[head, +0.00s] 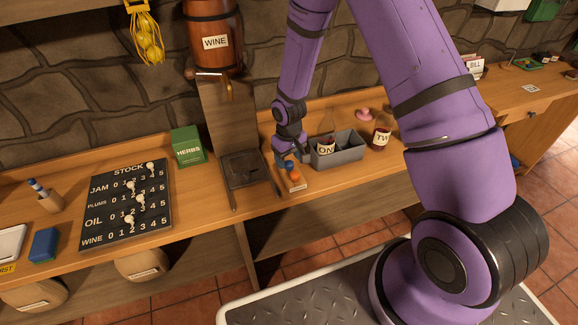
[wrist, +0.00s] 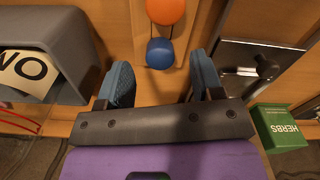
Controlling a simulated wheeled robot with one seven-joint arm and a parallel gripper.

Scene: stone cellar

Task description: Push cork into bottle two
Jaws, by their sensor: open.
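My gripper (head: 284,157) points down over the counter beside the grey bin; in the wrist view its blue fingers (wrist: 162,82) are apart, with nothing between them. A blue stopper-like piece (wrist: 160,53) and an orange one (wrist: 165,10) lie just beyond the fingertips; both show in the head view, blue (head: 288,164) and orange (head: 294,174), by a small label. Which piece is the cork is unclear.
A pink knob-like piece (head: 364,113) lies behind the bin. A green herbs box (head: 188,147) and a stock board (head: 127,203) are left.

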